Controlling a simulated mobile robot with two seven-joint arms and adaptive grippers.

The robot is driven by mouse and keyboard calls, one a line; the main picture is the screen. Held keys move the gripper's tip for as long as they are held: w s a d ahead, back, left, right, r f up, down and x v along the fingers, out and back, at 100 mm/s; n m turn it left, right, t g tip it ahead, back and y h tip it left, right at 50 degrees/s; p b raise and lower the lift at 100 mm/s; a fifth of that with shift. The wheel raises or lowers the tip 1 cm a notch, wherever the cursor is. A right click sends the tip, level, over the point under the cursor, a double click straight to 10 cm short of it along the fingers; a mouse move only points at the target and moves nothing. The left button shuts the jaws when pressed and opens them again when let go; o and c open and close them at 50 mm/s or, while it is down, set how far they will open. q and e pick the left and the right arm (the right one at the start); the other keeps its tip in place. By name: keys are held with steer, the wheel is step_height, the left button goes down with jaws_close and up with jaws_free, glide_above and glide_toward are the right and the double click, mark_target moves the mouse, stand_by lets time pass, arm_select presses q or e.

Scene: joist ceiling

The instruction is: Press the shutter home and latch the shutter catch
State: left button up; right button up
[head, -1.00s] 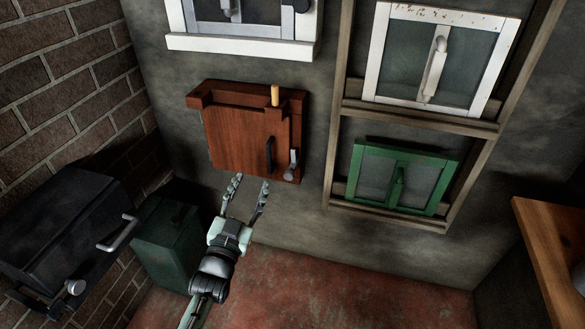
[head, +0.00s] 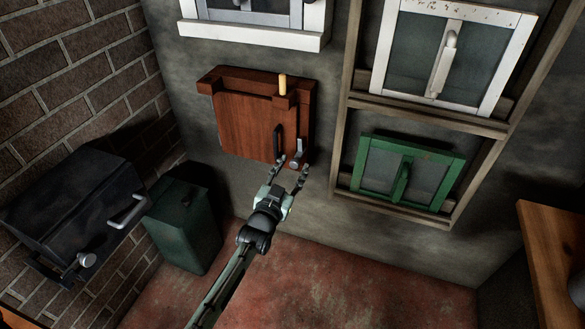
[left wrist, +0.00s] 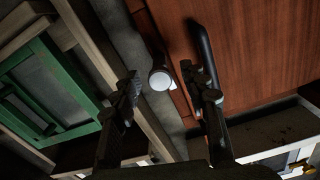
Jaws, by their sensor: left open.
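The shutter (head: 246,126) is a red-brown wooden panel in a wooden frame on the grey wall, with a black bar handle (head: 278,143). I cannot tell whether it sits fully flush. The shutter catch (head: 297,154) is a grey metal lever with a round end, at the frame's lower right. My left gripper (head: 292,168) is open and empty, its fingertips just below the catch. In the left wrist view the catch's pale round end (left wrist: 160,79) shows between the open fingertips, and the handle (left wrist: 202,50) lies behind the right finger. Contact cannot be told. My right gripper is not in view.
A green-framed window (head: 406,172) and a white-framed window (head: 452,55) are to the right. A black grill-like box (head: 75,205) and a green bin (head: 184,225) stand at left. A wooden surface (head: 548,255) is at right. The floor below is clear.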

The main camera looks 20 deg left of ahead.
arm_select(q)
jaws_close()
stand_by(0.3)
